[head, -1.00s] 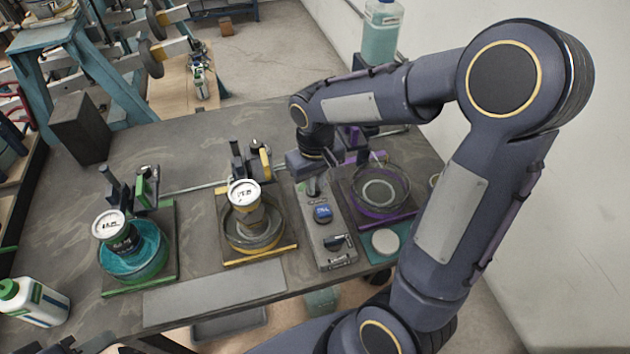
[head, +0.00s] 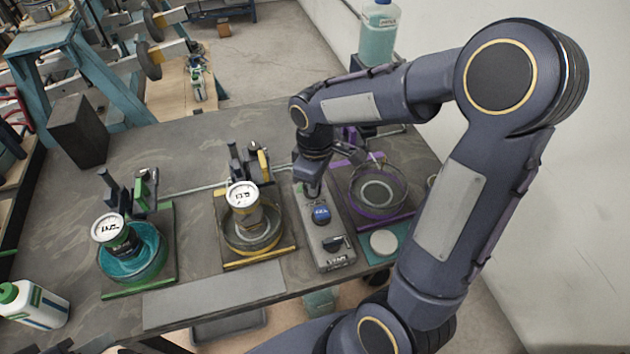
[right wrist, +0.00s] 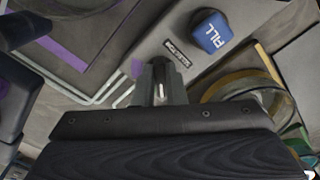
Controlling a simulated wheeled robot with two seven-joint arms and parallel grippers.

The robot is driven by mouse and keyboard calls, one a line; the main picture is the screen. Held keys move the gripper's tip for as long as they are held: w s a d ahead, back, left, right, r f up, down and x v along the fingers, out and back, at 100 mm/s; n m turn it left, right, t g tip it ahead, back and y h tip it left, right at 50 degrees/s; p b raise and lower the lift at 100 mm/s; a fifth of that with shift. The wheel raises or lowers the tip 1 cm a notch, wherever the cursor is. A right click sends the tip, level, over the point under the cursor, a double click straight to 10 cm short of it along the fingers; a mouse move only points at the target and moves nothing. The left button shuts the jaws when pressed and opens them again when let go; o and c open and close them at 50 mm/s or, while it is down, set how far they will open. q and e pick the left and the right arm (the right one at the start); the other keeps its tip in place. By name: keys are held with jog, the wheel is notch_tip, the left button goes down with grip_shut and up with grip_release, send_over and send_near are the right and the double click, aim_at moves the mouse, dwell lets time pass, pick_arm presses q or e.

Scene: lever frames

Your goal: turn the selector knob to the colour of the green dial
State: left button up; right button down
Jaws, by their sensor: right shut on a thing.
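The grey control panel (head: 325,240) stands between the yellow and purple stations. My right gripper (head: 314,188) is down at its far end and shut on the selector knob (right wrist: 158,92), which is mostly hidden by the gripper. A pale line shows on the knob in the right wrist view, with the selector label and a purple mark beside it. Which colour the knob points to I cannot tell. The green station (head: 175,240) at the left carries a white-faced dial (head: 109,227) on a can in a teal dish. My left gripper is not in view.
A blue fill button (head: 321,215) and a dark lever (head: 334,243) sit nearer on the panel. The yellow station (head: 262,262) is left of the panel, the purple station (head: 392,222) right. My right arm passes over the right side.

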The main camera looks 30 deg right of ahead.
dwell(0.4)
jog(key=c, duration=1.5)
grip_release()
jog(key=shift+r, duration=0.1)
notch_tip(320, 180, up, 8)
jog(key=shift+f, duration=0.15)
